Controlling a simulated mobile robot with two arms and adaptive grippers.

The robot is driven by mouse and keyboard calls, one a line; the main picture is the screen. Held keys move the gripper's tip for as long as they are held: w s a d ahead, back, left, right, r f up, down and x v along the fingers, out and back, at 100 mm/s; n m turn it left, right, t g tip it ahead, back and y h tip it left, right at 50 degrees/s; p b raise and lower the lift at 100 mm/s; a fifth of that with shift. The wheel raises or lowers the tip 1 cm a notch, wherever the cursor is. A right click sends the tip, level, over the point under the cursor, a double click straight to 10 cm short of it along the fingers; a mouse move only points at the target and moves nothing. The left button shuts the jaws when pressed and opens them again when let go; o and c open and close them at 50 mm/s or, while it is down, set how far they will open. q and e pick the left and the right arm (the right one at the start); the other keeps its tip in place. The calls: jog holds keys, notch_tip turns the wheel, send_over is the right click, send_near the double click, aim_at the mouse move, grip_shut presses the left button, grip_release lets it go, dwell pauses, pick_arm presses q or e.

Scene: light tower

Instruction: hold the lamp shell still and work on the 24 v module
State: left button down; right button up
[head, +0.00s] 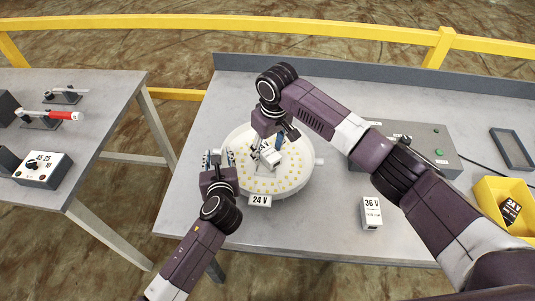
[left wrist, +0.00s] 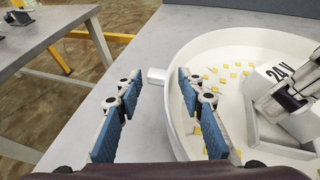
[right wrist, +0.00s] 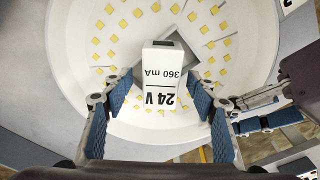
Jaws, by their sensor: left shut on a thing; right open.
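The lamp shell (head: 296,187) is a round white dish with yellow LED squares, on the right-hand table. My left gripper (head: 217,159) is shut on its left wall; in the left wrist view the blue pads stand either side of the rim (left wrist: 178,112). The white 24 V module (right wrist: 161,78), marked 360 mA, is at the middle of the shell, by a grey square bay (left wrist: 262,128). My right gripper (head: 268,143) is open above it, its pads either side of the module with gaps. How deep the module sits is unclear.
A white 36 V module (head: 371,213) stands right of the shell. Behind it are a grey box with green lights (head: 430,142) and a dark frame (head: 512,149). The left table (head: 95,140) carries a red-handled tool and a dial box.

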aim_at(267, 151)
jog(key=shift+f, duration=0.25)
dwell(0.5)
jog(key=shift+c, duration=0.3)
grip_shut()
jog(key=shift+r, duration=0.1)
notch_tip(267, 151, up, 9)
jog(key=shift+r, duration=0.2)
jog(key=m, duration=0.3)
jog(key=shift+a+f+m, duration=0.1)
jog(key=shift+f+m, duration=0.2)
jog(key=shift+m, duration=0.1)
notch_tip(267, 151, down, 2)
jog(key=m+h, duration=0.1)
jog(key=m, duration=0.4)
jog(key=shift+s, duration=0.1)
